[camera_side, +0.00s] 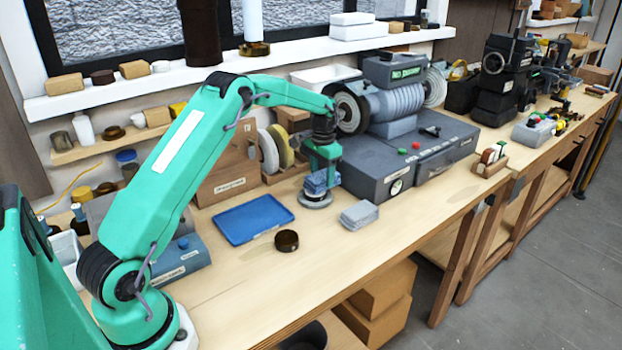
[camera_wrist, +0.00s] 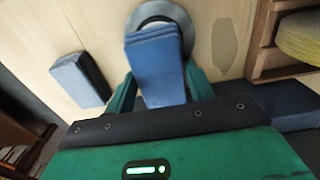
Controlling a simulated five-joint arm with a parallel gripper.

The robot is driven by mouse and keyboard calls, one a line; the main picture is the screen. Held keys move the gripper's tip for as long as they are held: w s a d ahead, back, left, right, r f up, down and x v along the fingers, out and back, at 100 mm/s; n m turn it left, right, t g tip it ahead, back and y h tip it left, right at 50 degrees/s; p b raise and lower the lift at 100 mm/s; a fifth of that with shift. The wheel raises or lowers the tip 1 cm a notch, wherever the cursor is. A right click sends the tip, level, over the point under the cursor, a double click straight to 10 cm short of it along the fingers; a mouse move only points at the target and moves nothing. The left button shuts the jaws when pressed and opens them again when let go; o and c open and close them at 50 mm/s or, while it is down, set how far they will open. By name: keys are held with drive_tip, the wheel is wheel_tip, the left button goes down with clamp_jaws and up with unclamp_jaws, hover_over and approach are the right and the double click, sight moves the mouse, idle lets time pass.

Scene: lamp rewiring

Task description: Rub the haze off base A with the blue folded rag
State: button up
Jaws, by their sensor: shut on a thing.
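My gripper (camera_side: 321,170) is shut on the blue folded rag (camera_side: 316,184), which hangs between its fingers. In the wrist view the blue rag (camera_wrist: 155,65) sits between the two green fingers. Under the rag is a round grey metal base (camera_side: 315,203), taken to be base A; its rim also shows in the wrist view (camera_wrist: 160,10). The rag hides the middle of the base. The rag's lower end appears to be at the base's top, but I cannot tell whether they touch. No label or haze is readable on the base.
A grey-blue folded cloth (camera_side: 360,214) lies just right of the base, and left of it in the wrist view (camera_wrist: 80,80). A blue tray (camera_side: 252,219) and a dark round tin (camera_side: 286,240) lie to the left. The grey buffing machine (camera_side: 408,158) stands close behind on the right.

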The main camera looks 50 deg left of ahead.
sight(307, 179)
drive_tip(key=shift+s+f, duration=0.1)
drive_tip(key=shift+f, duration=0.35)
drive_tip(key=shift+s+f, duration=0.1)
drive_tip(key=shift+s, duration=0.25)
drive_tip(key=shift+c, duration=0.5)
drive_tip(key=shift+s, duration=1.75)
drive_tip(key=shift+w, duration=2.1)
drive_tip(key=shift+s+a, duration=0.2)
drive_tip(key=shift+s, duration=0.85)
drive_tip(key=shift+s+a, duration=0.2)
drive_tip(key=shift+s, duration=0.85)
drive_tip(key=shift+w, duration=2.25)
drive_tip(key=shift+s, duration=2.4)
drive_tip(key=shift+w+r, duration=0.15)
drive_tip(key=shift+r, duration=3.95)
drive_tip(key=shift+d+r, duration=0.1)
